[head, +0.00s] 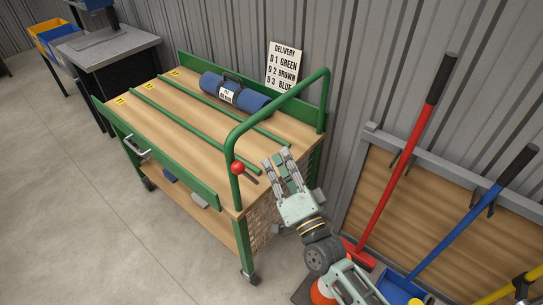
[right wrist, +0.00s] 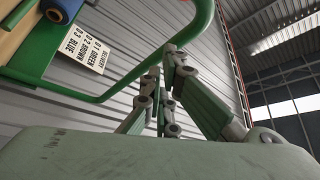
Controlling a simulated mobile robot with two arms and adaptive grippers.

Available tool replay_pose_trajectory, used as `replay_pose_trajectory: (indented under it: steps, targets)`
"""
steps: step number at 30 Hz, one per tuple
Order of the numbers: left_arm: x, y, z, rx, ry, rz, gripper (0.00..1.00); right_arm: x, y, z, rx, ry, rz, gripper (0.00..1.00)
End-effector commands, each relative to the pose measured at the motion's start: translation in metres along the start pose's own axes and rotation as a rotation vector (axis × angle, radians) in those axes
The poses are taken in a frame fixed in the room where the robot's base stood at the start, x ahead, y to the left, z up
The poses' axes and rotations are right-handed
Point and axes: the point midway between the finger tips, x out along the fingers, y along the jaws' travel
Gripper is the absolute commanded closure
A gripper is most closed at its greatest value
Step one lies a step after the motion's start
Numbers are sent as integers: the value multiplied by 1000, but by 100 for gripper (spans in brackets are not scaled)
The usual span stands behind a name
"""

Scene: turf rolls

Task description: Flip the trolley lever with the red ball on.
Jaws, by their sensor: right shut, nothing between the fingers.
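The green trolley (head: 225,200) has a wooden deck and a tall green tube handle (head: 281,99). The lever's red ball (head: 238,168) is at the near post of the handle, with a dark grip (head: 251,179) beside it. My right gripper (head: 277,160) is to the right of the red ball, apart from it, near the trolley's handle end. Its fingers are shut and hold nothing. The right wrist view shows the fingers (right wrist: 163,70) close up with the handle tube (right wrist: 128,86) beyond; the red ball is not visible there. My left gripper is not in view.
A blue roll (head: 250,101) lies on the deck between green rails. A delivery sign (head: 284,67) leans at the corrugated wall. A red-handled tool (head: 402,160) and a blue-handled tool (head: 461,230) lean on the right. Open floor lies at left.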

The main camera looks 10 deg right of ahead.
Motion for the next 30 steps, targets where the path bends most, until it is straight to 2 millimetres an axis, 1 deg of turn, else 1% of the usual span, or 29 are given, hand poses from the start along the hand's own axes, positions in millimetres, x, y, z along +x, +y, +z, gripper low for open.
replay_pose_trajectory:
  steps: [1, 3, 6, 10, 12, 15, 25, 30]
  targets:
    - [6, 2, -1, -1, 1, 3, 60, -13, 1, 1, 1, 1, -2, 100]
    - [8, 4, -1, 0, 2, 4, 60, -28, 0, 1, 0, 1, -3, 100]
    - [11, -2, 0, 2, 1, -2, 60, -44, -1, 0, 1, 2, -4, 100]
    - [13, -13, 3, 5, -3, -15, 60, -58, -2, -1, -1, 4, -6, 100]
    - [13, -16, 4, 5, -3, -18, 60, -62, -3, -1, 0, 5, -6, 100]
    - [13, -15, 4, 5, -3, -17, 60, -65, -4, -2, 0, 6, -7, 100]
    - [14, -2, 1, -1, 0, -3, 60, -64, -4, -2, 0, 6, -7, 100]
    - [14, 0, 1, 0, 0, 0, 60, -65, -2, -1, -2, 4, -3, 100]
